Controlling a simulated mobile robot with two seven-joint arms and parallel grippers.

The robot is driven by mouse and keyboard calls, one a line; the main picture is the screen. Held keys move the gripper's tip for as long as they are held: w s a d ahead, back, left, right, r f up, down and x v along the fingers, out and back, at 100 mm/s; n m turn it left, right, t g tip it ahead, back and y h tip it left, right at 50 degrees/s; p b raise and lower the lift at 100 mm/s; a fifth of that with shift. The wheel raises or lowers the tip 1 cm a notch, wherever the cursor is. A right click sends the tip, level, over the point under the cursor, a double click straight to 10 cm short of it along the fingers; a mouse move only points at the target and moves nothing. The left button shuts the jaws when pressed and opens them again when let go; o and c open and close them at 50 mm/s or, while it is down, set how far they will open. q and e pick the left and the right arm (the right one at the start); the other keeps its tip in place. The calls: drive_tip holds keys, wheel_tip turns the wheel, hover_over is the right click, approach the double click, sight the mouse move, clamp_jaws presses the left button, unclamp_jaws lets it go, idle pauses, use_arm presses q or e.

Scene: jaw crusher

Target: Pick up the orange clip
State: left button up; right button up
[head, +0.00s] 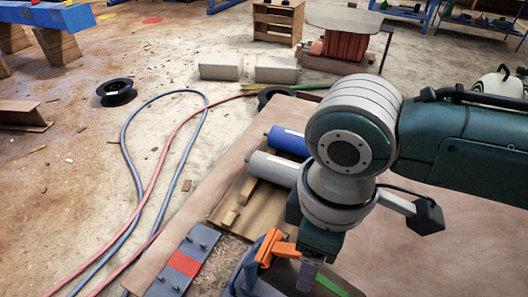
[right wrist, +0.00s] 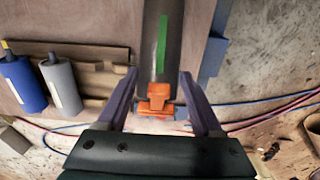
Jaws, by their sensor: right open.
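The orange clip (head: 271,248) is near the bottom centre of the head view, just left of my right gripper (head: 309,276). In the right wrist view the clip (right wrist: 158,101) sits at the near end of a dark grey bar (right wrist: 152,30) with a green stripe. My right gripper (right wrist: 158,74) is open, with one finger on each side of the clip and bar end. Gaps show between the fingers and the clip, so it is not gripped. In the head view my right wrist partly hides the bar. My left gripper is in neither view.
A blue cylinder (head: 288,140) and a grey cylinder (head: 274,168) lie on wooden supports left of my right arm. A grey plate with a red band (head: 184,263) lies at the lower left. Blue and pink hoses (head: 127,150) loop across the dusty floor, beside a black spool (head: 116,92).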

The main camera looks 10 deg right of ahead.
drive_tip(key=shift+r, duration=0.1)
drive_tip(key=shift+c, duration=0.2)
clamp_jaws()
